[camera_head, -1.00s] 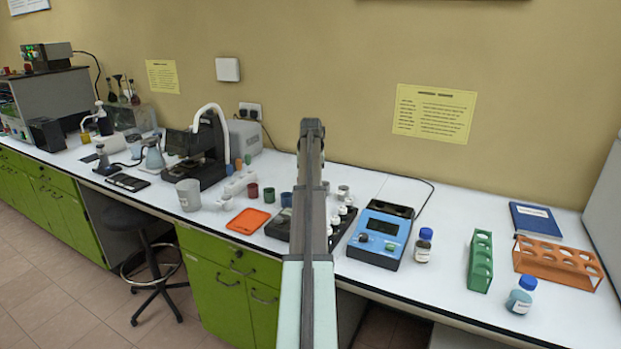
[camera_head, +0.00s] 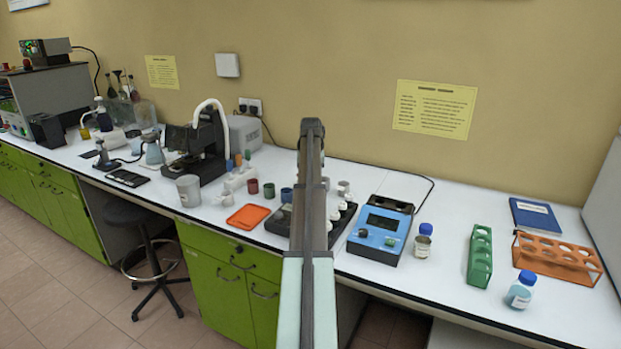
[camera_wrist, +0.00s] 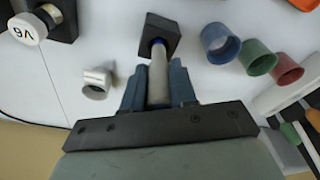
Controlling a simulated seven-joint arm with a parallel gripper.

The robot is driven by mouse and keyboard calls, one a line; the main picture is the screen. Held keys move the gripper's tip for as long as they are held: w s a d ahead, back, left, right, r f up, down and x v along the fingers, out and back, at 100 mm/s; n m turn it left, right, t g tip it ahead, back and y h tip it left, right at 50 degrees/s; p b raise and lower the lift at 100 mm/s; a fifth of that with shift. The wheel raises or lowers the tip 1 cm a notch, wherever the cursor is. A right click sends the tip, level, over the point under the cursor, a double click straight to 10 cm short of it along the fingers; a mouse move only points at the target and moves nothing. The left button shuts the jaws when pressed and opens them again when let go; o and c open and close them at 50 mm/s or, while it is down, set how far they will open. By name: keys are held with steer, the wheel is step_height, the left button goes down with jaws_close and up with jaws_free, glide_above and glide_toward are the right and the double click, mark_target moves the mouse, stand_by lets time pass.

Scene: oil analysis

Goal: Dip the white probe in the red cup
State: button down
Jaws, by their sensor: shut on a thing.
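The red cup (camera_head: 252,186) stands on the white bench beside a green cup (camera_head: 269,191) and a blue cup (camera_head: 287,196). In the wrist view the red cup (camera_wrist: 288,69) is at the upper right, past the green cup (camera_wrist: 257,57) and the blue cup (camera_wrist: 220,43). My gripper (camera_wrist: 157,68) is shut on the pale grey-white probe (camera_wrist: 158,84), to the left of these cups. The probe has a blue band and lines up with a black block (camera_wrist: 165,30); I cannot tell whether it is seated there. In the head view my arm hides the gripper and probe.
An orange tray (camera_head: 248,217) and a grey beaker (camera_head: 189,190) sit left of my arm. A blue meter (camera_head: 380,230) stands to the right.

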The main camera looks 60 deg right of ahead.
steer(key=shift+f, duration=1.05)
stand_by(0.6)
steer(key=c, duration=0.5)
jaws_free()
steer(key=shift+r, duration=0.1)
steer(key=shift+r, duration=3.4)
